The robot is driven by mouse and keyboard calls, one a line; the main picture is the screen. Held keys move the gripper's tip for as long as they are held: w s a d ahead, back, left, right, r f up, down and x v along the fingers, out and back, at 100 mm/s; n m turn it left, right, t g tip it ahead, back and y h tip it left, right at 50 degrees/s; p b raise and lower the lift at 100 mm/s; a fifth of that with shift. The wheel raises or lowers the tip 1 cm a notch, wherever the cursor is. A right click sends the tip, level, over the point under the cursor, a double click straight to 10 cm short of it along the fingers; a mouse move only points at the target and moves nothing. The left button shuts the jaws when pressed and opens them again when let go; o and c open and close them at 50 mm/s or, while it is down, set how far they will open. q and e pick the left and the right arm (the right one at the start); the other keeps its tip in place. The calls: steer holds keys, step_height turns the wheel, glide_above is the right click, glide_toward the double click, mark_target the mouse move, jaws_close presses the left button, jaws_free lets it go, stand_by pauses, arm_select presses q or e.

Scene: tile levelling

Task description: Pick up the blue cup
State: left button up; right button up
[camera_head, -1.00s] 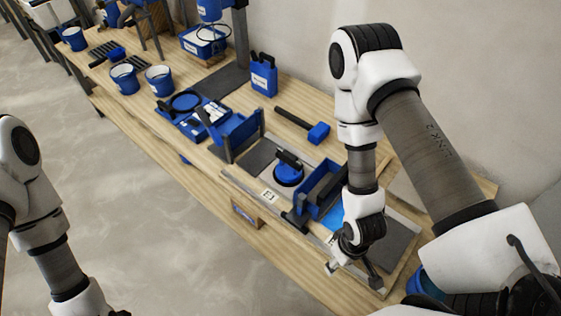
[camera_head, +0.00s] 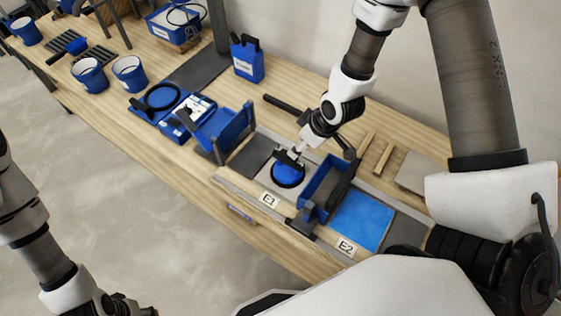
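A round blue cup (camera_head: 287,176) with a dark rim and a dark bar handle on top sits on a grey tile beside the E1 label. My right gripper (camera_head: 290,157) comes down from the upper right and is at the cup's handle. The dark fingers and dark handle blend together, so I cannot tell whether the fingers are closed on it. The cup appears to rest on the tile. My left gripper (camera_head: 130,305) is low at the bottom left edge, away from the bench, small and partly cut off.
A blue open box-shaped fixture (camera_head: 323,185) stands just right of the cup, and another blue fixture (camera_head: 225,130) stands left. A blue tile (camera_head: 362,222) lies by the E2 label (camera_head: 346,247). A dark-handled mallet (camera_head: 283,104) lies behind. Blue buckets (camera_head: 90,75) stand far left.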

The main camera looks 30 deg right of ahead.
mark_target(289, 157)
step_height(289, 157, down, 2)
steer(key=shift+s+a+f+b, duration=0.1)
steer(key=shift+f+b, duration=0.1)
steer(key=shift+b, duration=0.75)
steer(key=shift+w+f, duration=0.25)
steer(key=shift+f, duration=0.05)
steer(key=p+x, duration=0.1)
steer(key=x, duration=0.6)
steer(key=shift+w+a, duration=0.1)
steer(key=shift+w, duration=0.1)
steer(key=shift+w+f, duration=0.15)
arm_select(q)
steer(key=shift+w+f, duration=0.25)
steer(key=shift+f, duration=0.7)
arm_select(e)
jaws_close()
